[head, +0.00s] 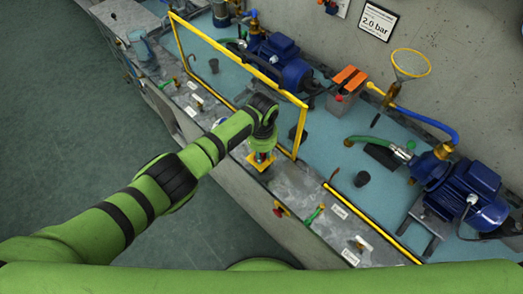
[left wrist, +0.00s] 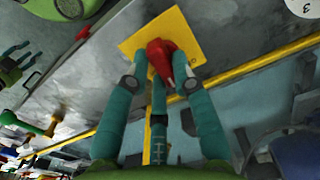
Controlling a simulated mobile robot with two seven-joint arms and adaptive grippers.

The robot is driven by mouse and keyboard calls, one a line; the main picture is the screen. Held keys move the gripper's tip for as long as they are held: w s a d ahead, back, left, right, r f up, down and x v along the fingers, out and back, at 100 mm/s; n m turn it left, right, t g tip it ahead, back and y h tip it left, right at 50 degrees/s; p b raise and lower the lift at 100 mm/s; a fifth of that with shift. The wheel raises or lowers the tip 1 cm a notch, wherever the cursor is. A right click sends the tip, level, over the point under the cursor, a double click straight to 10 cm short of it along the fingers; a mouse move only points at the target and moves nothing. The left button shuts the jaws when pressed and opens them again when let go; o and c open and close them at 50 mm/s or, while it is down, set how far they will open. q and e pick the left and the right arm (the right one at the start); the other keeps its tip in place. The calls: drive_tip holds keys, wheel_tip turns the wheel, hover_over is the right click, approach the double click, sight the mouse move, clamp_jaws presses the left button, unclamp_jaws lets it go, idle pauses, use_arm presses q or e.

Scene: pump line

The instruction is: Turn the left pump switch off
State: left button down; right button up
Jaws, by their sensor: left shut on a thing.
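A yellow plate (left wrist: 188,38) with a red switch knob (left wrist: 163,58) shows at the top of the left wrist view. The plate also shows in the head view (head: 255,164), on the grey front ledge. My left gripper (head: 262,155) points down at it from above. In the left wrist view its teal fingers surround the red knob and are shut on it. My arm and the fingers hide part of the knob. A green hand with teal fingers, which looks like my right gripper (left wrist: 17,62), is at the left edge of the left wrist view, too small to judge.
A yellow frame (head: 233,55) stands upright around the left blue pump (head: 280,60), close to my left wrist. A second blue pump (head: 468,190) is at the right. Small valve handles (head: 314,215) and labels line the ledge. A 2.0 bar sign (head: 377,20) hangs on the wall.

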use_arm(q)
drive_tip(key=shift+n, duration=0.5)
idle(0.3)
drive_tip(key=c, duration=1)
unclamp_jaws()
drive_tip(key=shift+c, duration=0.2)
wheel_tip(320, 180, up, 12)
